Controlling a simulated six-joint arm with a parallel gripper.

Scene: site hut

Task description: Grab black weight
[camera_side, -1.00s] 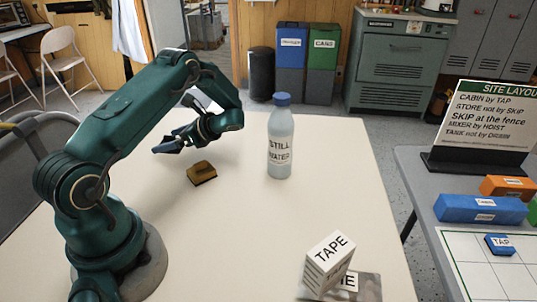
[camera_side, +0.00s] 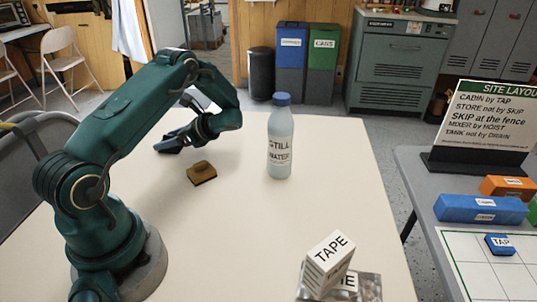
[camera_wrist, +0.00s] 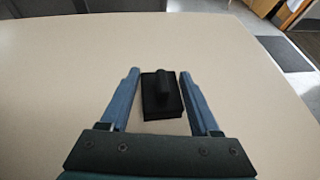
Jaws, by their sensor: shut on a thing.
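In the side view my gripper (camera_side: 169,143) is low over the far left part of the table, and the fingers and arm hide most or all of the black weight there.
A brass-coloured weight (camera_side: 202,173) stands on the cream table (camera_side: 235,235) near my gripper. A water bottle (camera_side: 281,142) stands right of it. A TAPE box (camera_side: 327,262) is at the front right. The table's middle is clear.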

